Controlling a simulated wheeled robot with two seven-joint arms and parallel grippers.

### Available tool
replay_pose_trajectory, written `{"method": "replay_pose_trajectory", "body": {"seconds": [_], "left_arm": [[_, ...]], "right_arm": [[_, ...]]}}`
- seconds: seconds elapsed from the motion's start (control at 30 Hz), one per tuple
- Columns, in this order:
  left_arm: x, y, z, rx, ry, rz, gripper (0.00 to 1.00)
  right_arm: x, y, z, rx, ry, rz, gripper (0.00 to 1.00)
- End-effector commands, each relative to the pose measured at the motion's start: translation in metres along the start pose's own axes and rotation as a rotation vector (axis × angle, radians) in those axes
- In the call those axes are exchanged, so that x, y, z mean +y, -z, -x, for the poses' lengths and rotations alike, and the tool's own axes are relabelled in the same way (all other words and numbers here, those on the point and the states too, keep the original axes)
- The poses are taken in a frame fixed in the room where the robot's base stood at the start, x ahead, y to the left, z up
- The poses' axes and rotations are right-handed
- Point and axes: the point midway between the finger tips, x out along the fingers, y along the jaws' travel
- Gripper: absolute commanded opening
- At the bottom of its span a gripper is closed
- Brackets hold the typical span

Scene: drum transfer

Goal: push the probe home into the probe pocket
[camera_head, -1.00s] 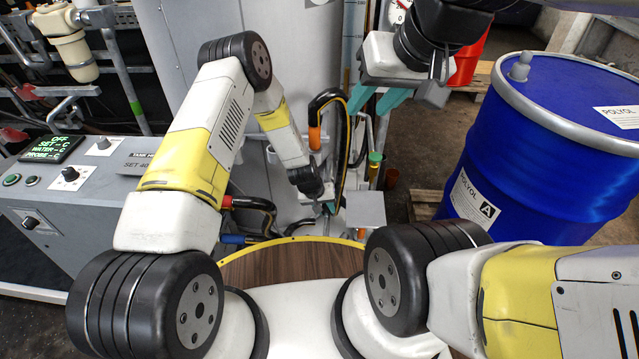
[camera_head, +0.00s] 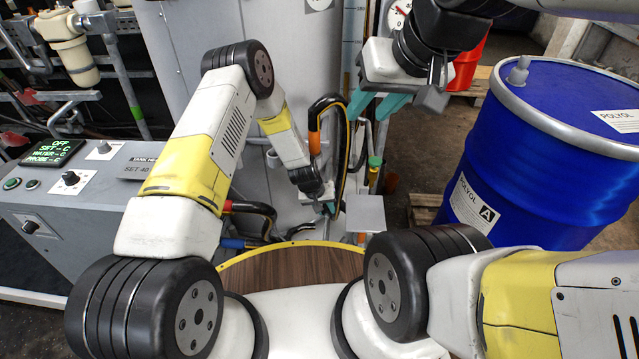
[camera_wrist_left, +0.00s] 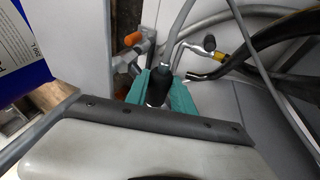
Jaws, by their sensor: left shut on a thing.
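My left gripper (camera_head: 329,207) is low beside the grey tank (camera_head: 262,70) in the head view. In the left wrist view its teal fingers (camera_wrist_left: 160,92) are shut around a dark cylinder with a grey cable leaving its top, which looks like the probe (camera_wrist_left: 158,86). The probe's lower end is hidden between the fingers and behind the wrist housing. I cannot make out the probe pocket in either view, nor whether the probe is in it. My right gripper (camera_head: 376,104) is higher, in front of the tank's right side; its teal fingers are apart with nothing between them.
A blue drum (camera_head: 530,150) stands at the right. A control box (camera_head: 75,205) with a lit display is at the left. Hoses, including a black one with an orange sleeve (camera_head: 314,142), crowd my left gripper. A small grey plate (camera_head: 365,212) is just right of it.

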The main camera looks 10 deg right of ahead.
Motion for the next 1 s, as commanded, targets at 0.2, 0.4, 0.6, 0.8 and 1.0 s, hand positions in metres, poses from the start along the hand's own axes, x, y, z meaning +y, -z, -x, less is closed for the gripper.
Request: {"method": "replay_pose_trajectory", "body": {"seconds": [0.2, 0.4, 0.6, 0.8, 1.0], "left_arm": [[0.000, 0.007, 0.001, 0.012, 0.000, 0.002, 0.35], [0.000, 0.008, 0.001, 0.014, 0.000, 0.002, 0.55], [-0.001, 0.008, 0.002, 0.015, 0.000, 0.002, 0.55], [0.000, 0.009, 0.024, 0.018, -0.001, 0.002, 0.55], [0.000, 0.004, 0.059, 0.010, 0.000, 0.001, 0.55]], "right_arm": [[0.000, 0.000, 0.000, 0.000, 0.000, 0.000, 0.36], [0.000, 0.000, 0.000, 0.000, 0.000, 0.000, 0.36], [0.000, 0.000, 0.000, 0.000, 0.000, 0.000, 0.36], [0.000, 0.000, 0.000, 0.000, 0.000, 0.000, 0.36], [0.000, 0.000, 0.000, 0.000, 0.000, 0.000, 0.36]]}}
